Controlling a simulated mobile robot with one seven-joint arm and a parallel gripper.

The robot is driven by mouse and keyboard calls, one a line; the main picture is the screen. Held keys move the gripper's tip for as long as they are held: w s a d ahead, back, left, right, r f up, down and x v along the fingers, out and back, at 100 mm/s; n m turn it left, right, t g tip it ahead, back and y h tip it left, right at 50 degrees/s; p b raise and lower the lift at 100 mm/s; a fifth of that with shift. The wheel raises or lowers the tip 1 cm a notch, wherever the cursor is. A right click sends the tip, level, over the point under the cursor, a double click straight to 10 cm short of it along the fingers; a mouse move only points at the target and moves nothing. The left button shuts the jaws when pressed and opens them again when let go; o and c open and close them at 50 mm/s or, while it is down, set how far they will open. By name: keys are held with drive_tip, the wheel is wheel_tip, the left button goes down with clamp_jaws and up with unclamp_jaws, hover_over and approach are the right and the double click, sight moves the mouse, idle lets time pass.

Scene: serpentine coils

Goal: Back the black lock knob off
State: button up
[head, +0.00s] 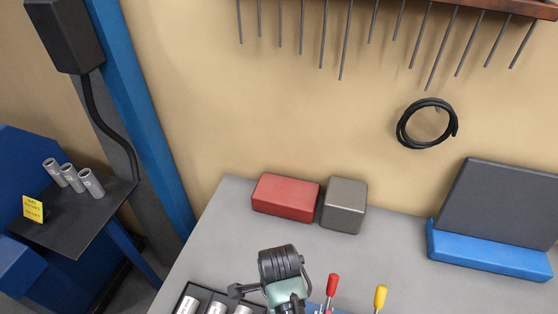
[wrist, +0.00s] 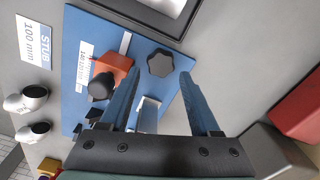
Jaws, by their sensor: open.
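In the wrist view a black lobed knob (wrist: 161,63) sits on a blue plate (wrist: 82,48). It lies just beyond and between the tips of my gripper (wrist: 161,73). The two blue fingers are spread apart, with nothing seen between them touching either one. A second black, rounder knob (wrist: 101,87) stands beside an orange block (wrist: 116,67), left of the fingers. The pictures do not mark which is the lock knob. In the head view my arm's end hides the plate and knobs.
A silver bracket (wrist: 149,112) lies between the fingers, lower down. Two metal cylinders (wrist: 26,99) stand at left. In the head view a red box (head: 285,197) and a grey box (head: 344,205) stand at the back; red-handled (head: 332,284) and yellow-handled (head: 380,297) items stand at right.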

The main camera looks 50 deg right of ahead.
drive_tip(key=shift+f, duration=2.1)
clamp_jaws()
